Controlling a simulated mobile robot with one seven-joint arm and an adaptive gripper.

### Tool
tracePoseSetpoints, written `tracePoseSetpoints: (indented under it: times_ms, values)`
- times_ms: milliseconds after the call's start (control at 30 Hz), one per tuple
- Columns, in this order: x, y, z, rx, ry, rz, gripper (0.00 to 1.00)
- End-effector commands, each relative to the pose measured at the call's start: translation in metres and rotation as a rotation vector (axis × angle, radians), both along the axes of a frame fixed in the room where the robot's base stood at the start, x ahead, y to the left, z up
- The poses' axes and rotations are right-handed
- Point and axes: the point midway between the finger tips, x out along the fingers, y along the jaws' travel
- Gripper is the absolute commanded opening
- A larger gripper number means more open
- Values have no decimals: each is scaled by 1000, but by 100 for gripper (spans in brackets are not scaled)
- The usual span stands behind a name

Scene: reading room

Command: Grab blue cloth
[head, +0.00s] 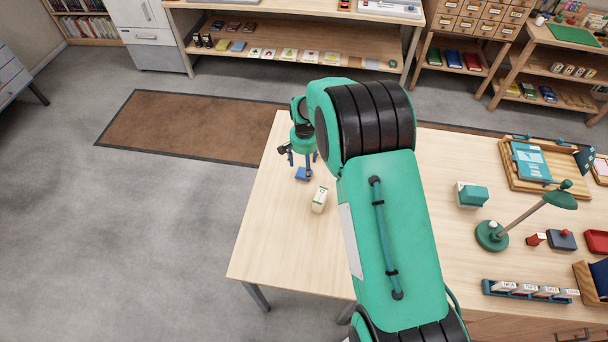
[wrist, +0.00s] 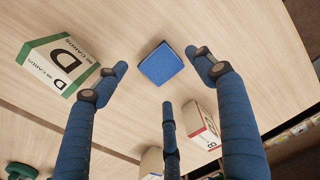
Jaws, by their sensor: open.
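The blue cloth is a small folded blue square (wrist: 160,63) lying flat on the light wood table. In the head view the blue cloth (head: 302,174) lies near the table's left edge, just below my gripper (head: 303,163). In the wrist view my gripper (wrist: 162,80) has its three blue fingers spread apart with nothing between them. The cloth shows beyond the fingertips, between the left and right fingers, apart from them. Its top and edges are mostly visible in the wrist view; fingers partly cover it in the head view.
A white and green card box marked D (wrist: 58,62) stands left of the cloth in the wrist view. A white and red box (wrist: 201,122) is at lower right. A desk lamp (head: 492,235) stands on the table's right. The table's front left is clear.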

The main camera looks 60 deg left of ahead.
Motion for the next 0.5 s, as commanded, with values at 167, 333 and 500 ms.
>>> tracePoseSetpoints:
  times_ms: [167,333,500]
  values:
    - [-1,2,-19,-1,1,0,69]
    - [-1,2,-35,-1,1,0,69]
    - [-1,2,-39,2,-1,0,69]
